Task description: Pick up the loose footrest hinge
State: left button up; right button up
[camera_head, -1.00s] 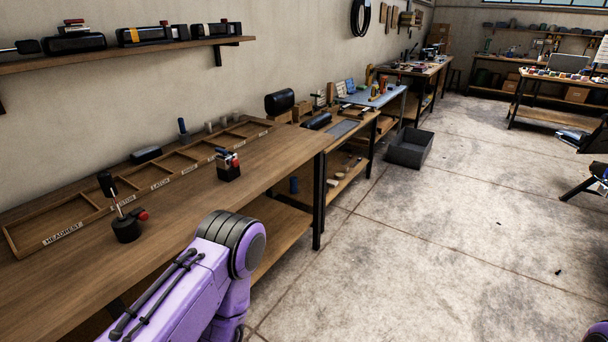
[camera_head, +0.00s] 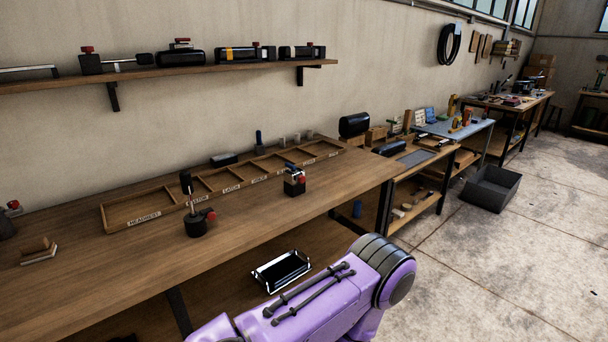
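I cannot tell for sure which thing is the footrest hinge. On the workbench (camera_head: 330,205) stand two small mechanisms. Neither gripper shows. A purple link of my arm is at the lower middle, in front of the bench edge.
A wall shelf (camera_head: 190,71) holds several black mechanisms with red knobs. Under the bench is a shiny black tray (camera_head: 281,271). A grey bin (camera_head: 491,188) stands on the floor beside further tables. Open concrete floor (camera_head: 500,260) lies to the right.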

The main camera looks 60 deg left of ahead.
aim_at(291, 187)
jog(key=u, duration=0.25)
jog(key=i, duration=1.7)
jog(key=u, duration=1.45)
jog(key=i, duration=0.9)
jog(key=u, duration=0.95)
